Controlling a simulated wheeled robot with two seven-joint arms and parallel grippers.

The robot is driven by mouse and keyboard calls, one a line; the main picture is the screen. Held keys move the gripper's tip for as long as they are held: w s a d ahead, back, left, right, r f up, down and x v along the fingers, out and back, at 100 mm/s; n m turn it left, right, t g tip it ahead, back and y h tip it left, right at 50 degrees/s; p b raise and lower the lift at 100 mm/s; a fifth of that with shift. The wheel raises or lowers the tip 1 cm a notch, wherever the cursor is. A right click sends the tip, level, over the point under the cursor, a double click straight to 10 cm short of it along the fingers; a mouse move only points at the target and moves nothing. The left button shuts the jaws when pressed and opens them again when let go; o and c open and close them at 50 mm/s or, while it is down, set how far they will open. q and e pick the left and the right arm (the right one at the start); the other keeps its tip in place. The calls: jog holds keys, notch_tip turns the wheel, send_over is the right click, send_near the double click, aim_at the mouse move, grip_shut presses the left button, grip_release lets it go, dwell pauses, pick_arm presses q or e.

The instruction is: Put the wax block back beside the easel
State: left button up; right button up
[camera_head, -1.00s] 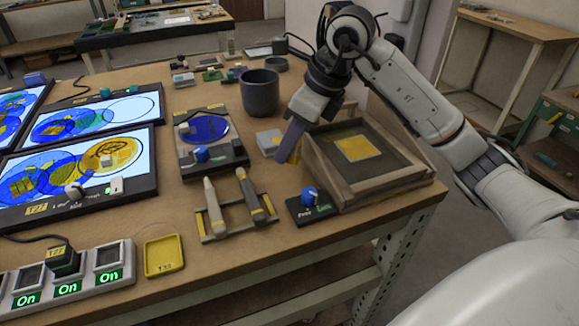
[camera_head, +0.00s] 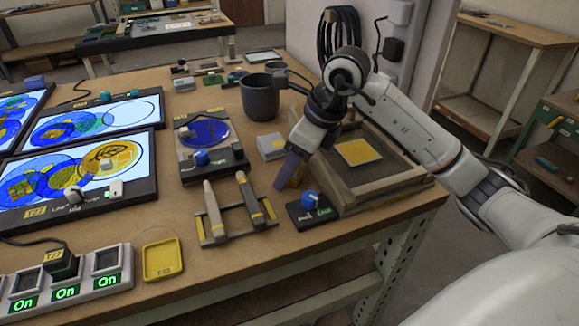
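The wax block (camera_head: 297,179) is an amber-brown piece, mostly hidden by a purple-grey finger of my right gripper (camera_head: 290,174). The gripper points down and seems shut on the block, close to the table top. The block is just left of the wooden-framed stand (camera_head: 390,192), which I take for the easel and which bears a yellow square (camera_head: 358,151). Whether the block touches the table cannot be told. My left gripper is not in view.
A blue-knobbed control box (camera_head: 312,211) sits just in front of the gripper. A rack with two tools (camera_head: 232,210) is to the left. A grey block (camera_head: 270,146) and a dark mug (camera_head: 260,97) are behind. Lit panels (camera_head: 85,170) fill the left.

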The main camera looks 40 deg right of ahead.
jog(key=shift+s+d+r, duration=0.1)
jog(key=shift+r, duration=0.45)
jog(key=v, duration=1.1)
jog(key=shift+p, duration=0.4)
